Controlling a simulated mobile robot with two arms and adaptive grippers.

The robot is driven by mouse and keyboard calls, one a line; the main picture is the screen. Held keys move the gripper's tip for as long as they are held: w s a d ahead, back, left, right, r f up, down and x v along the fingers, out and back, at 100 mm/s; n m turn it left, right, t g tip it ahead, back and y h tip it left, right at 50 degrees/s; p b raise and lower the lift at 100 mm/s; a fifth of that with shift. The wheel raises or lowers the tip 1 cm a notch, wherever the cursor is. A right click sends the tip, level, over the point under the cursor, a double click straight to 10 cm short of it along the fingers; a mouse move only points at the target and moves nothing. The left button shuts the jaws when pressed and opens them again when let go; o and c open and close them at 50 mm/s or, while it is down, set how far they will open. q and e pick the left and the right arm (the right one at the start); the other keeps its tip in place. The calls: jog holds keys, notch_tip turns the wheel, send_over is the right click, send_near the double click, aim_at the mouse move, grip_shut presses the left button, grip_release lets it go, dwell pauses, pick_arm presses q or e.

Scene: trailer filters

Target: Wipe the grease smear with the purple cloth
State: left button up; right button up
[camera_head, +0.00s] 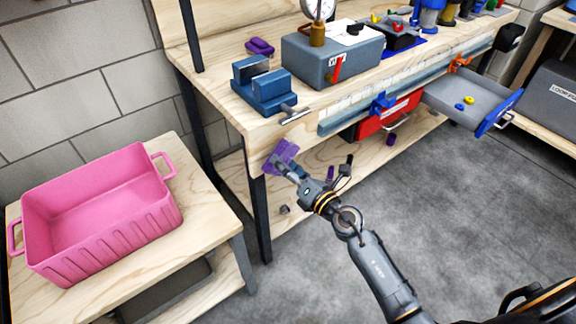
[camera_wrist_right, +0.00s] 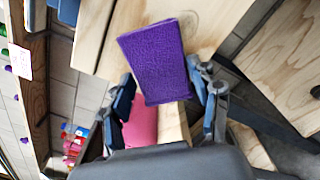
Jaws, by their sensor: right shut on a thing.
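The purple cloth (camera_head: 281,156) is in my right gripper (camera_head: 290,167), in front of the workbench's left front corner in the head view. In the right wrist view the cloth (camera_wrist_right: 156,55) hangs flat as a textured rectangle between the two fingers of the right gripper (camera_wrist_right: 168,98). I cannot tell whether the cloth touches the bench edge. I cannot make out a grease smear in either view. My left gripper does not show.
The workbench (camera_head: 222,90) carries a blue vise (camera_head: 262,88), a grey box (camera_head: 335,62) and a small purple object (camera_head: 260,46). A grey drawer (camera_head: 455,100) stands open at right. A pink crate (camera_head: 100,205) sits on a low table (camera_head: 205,225). The floor at right is clear.

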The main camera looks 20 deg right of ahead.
jog(key=shift+w+a, duration=0.1)
jog(key=shift+w, duration=0.2)
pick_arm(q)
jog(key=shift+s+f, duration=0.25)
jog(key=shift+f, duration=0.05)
pick_arm(e)
jog(key=shift+w+a, duration=0.15)
jog(key=shift+w, duration=0.25)
jog(key=shift+w, duration=0.25)
